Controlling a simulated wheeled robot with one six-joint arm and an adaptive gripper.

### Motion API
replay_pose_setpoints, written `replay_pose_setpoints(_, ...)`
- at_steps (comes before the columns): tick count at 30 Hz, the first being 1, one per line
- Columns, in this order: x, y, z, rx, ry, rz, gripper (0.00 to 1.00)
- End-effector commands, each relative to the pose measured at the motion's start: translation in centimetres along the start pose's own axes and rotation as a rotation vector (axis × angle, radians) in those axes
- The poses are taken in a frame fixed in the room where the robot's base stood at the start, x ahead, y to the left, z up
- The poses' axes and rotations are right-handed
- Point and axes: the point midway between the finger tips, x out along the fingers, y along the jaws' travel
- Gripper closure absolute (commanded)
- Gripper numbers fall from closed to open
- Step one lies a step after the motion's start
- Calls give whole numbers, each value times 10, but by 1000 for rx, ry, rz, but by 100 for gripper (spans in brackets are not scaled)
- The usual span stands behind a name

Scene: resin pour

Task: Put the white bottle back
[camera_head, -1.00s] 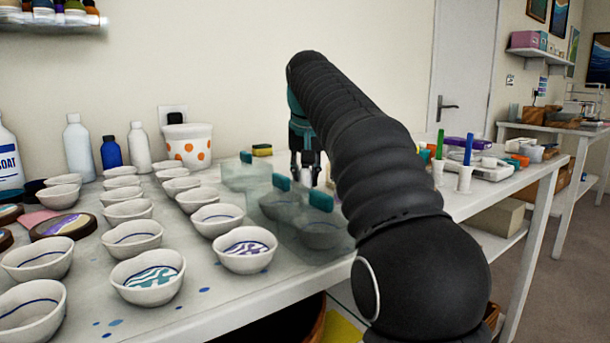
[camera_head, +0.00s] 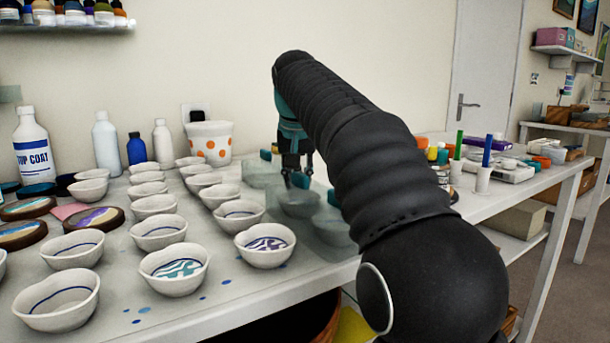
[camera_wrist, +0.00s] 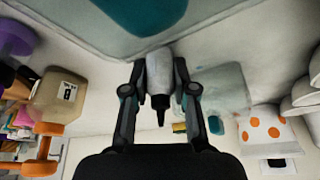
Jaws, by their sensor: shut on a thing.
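A white bottle (camera_wrist: 159,72) with a black nozzle is between the fingers of my gripper (camera_wrist: 158,88) in the wrist view. My gripper is shut on it, and the nozzle points toward the wrist camera. In the head view my gripper (camera_head: 295,172) hangs above the translucent boxes on the white table, right of the orange-dotted cup. The held bottle cannot be made out there.
White bowls (camera_head: 173,270) fill the table's front left. The dotted cup (camera_head: 209,143), a blue bottle (camera_head: 136,149), other white bottles (camera_head: 107,143) and the TOP COAT bottle (camera_head: 33,148) stand along the wall. Translucent boxes (camera_head: 332,228) are near my gripper.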

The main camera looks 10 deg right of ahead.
Motion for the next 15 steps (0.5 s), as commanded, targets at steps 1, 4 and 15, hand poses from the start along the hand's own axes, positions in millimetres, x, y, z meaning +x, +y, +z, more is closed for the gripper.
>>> replay_pose_setpoints(1,0,-3,1,-1,-1,0,100)
replay_pose_setpoints(4,0,-6,2,0,-1,1,100)
replay_pose_setpoints(15,0,-8,3,1,-1,1,100)
